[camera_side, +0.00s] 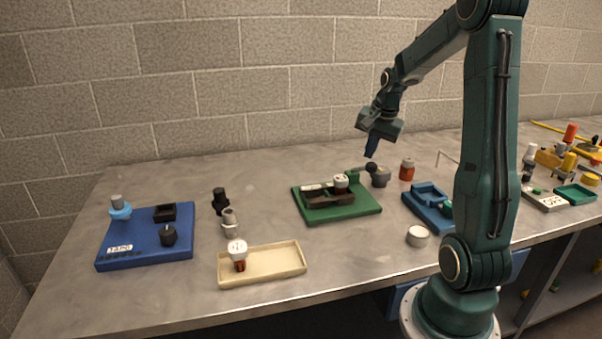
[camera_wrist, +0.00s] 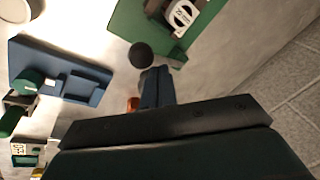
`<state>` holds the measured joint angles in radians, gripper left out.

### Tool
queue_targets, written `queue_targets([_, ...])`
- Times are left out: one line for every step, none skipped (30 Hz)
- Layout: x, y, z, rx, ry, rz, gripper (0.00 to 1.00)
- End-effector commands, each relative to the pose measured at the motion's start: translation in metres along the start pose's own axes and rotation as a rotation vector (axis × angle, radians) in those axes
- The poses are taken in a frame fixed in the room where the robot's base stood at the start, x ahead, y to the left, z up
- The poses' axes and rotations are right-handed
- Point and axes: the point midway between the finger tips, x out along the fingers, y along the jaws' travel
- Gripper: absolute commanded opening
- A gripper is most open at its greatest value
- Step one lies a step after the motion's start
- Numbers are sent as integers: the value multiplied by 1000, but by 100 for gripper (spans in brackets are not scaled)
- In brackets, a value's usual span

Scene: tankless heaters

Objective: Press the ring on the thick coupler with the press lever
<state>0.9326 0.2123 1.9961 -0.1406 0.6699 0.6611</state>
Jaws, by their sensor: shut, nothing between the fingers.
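The press stands on a green board (camera_side: 313,213), with a dark body and a white-topped piece (camera_side: 341,181), probably the coupler, seated in it. The white top with its printed label (camera_wrist: 183,14) also shows at the upper edge of the wrist view. I cannot make out the ring apart from it. The lever ends in a round black knob (camera_side: 371,167) at the board's right back; the knob (camera_wrist: 140,54) also shows in the wrist view.
A grey cup (camera_side: 381,180) and a red-brown jar (camera_side: 407,170) stand right of the knob. A blue fixture (camera_side: 420,212) and a round white-topped piece (camera_side: 418,236) lie nearer. A cream tray (camera_side: 285,262) and a blue board (camera_side: 120,235) are left. Bare table lies behind the press.

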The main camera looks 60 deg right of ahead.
Motion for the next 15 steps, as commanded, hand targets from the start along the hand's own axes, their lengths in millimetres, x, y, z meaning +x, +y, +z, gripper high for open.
queue_targets([-2,-2,-2,0,1,-1,0])
queue_targets([-3,-2,-2,-1,2,-2,0])
queue_targets([-4,-3,-3,-1,2,-2,0])
queue_targets([-4,-4,-4,-1,2,-2,0])
queue_targets([-5,-4,-4,0,2,-2,0])
queue_targets([-6,-4,-4,0,2,-1,0])
queue_targets([-6,-4,-4,-1,1,-1,0])
queue_targets([-6,-4,-4,0,1,-1,0])
queue_targets([-6,-5,-4,-1,1,-1,0])
queue_targets([-6,-5,-4,0,1,-1,0])
queue_targets([-6,-5,-4,0,1,-1,0])
queue_targets([-6,-5,-5,0,1,-1,0])
queue_targets([-6,-5,-5,-1,1,-1,0])
queue_targets([-6,-5,-5,-1,1,-1,0])
queue_targets([-6,-5,-5,-1,1,-1,0])
